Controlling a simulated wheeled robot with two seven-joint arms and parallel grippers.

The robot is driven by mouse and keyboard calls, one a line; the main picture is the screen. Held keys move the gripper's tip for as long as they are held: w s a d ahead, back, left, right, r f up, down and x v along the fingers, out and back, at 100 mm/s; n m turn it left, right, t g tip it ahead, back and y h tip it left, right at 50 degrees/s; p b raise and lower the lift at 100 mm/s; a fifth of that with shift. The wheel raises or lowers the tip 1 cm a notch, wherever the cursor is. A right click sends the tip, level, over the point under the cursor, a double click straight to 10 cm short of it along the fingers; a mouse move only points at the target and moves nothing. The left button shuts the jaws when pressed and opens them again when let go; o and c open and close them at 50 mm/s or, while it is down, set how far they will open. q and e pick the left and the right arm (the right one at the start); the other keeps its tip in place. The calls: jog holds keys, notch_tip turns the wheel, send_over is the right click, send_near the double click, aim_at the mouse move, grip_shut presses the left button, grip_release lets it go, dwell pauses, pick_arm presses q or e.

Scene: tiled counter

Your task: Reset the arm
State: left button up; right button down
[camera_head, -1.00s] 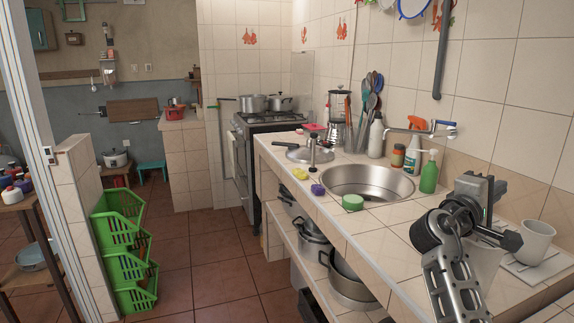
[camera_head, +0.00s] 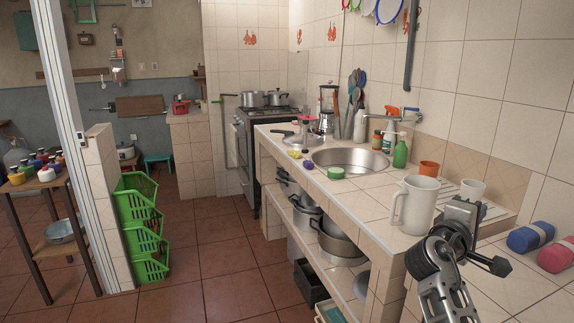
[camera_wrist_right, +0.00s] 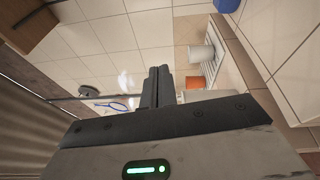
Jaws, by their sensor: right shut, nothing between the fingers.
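My right arm comes in at the lower right of the head view, folded above the near end of the tiled counter (camera_head: 375,206). Its right gripper (camera_head: 464,212) points up and away, just right of a large white mug (camera_head: 417,205) in the picture. In the right wrist view the two dark fingers of the gripper (camera_wrist_right: 157,86) lie together, with nothing held between them. My left arm and gripper are not in view.
A sink (camera_head: 347,161), a green bottle (camera_head: 400,154), an orange cup (camera_head: 429,168) and a smaller white mug (camera_head: 472,190) are along the counter. Blue (camera_head: 530,236) and red (camera_head: 557,254) rolls lie at the right. Floor (camera_head: 222,262) left of the counter is clear.

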jog(key=s+a+f+t+y, duration=0.1)
jog(key=s+a+f+y, duration=0.25)
jog(key=f, duration=0.45)
jog(key=s+a+f+y, duration=0.2)
jog(key=a+f+y, duration=0.25)
jog(key=f, duration=0.35)
jog(key=s+a+f+t+y, duration=0.1)
jog(key=s+a+f+y, duration=0.25)
jog(key=f, duration=0.45)
jog(key=s+a+f+m+g+y, duration=0.1)
jog(key=s+a+f+m+y, duration=0.1)
jog(key=s+a, duration=0.4)
jog(key=s+a+f+m+g+y, duration=0.1)
jog(key=s+a+f+m+y, duration=0.2)
jog(key=s+a+f, duration=0.4)
jog(key=s+y, duration=0.1)
jog(key=s, duration=0.5)
jog(key=shift+a+f+y, duration=0.2)
jog(key=shift+y, duration=0.15)
